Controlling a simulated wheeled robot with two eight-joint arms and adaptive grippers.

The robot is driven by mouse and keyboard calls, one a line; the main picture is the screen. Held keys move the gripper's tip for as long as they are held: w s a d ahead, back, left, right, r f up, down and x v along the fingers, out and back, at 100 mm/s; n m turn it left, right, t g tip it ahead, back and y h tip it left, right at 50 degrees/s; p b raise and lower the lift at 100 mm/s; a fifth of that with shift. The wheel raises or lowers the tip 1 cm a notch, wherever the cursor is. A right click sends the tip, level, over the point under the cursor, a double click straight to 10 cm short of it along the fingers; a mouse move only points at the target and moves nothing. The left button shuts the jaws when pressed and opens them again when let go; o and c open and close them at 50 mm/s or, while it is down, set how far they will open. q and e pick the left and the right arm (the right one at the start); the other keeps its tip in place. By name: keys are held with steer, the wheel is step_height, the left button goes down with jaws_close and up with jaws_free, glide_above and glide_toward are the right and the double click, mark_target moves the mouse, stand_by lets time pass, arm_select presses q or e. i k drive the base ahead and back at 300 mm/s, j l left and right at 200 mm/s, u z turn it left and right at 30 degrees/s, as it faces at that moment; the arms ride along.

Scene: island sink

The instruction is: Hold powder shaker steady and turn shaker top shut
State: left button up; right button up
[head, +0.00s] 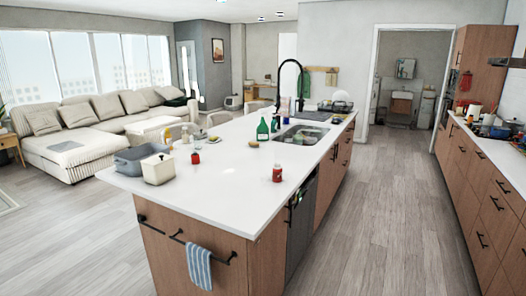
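A small red container (277,174) with a pale band or top stands upright near the right edge of the white island counter (222,206). It may be the powder shaker, but it is too small to tell, and so is the state of its top. Another small red item (195,158) sits farther left on the counter, beside the white box. Neither of my grippers is in view.
A grey bin (134,161) and a white box (158,169) stand at the island's left. Green bottles (262,130) stand by the sink (301,135) and black faucet (291,62). A striped towel (199,267) hangs in front. Floor is clear on the right.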

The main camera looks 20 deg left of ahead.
mark_target(277, 165)
steer(key=i+u, duration=0.1)
steer(key=u, duration=0.3)
steer(key=i+l+u, duration=0.1)
steer(key=u, duration=0.35)
steer(key=i+l+u, duration=0.1)
steer(key=u, duration=0.3)
steer(key=i+l+u, duration=0.1)
steer(key=u, duration=0.3)
steer(key=i+l+u, duration=0.4)
steer(key=l, duration=0.6)
steer(key=l+u, duration=0.4)
steer(key=l, duration=0.55)
steer(key=l+u, duration=0.4)
steer(key=l, duration=0.7)
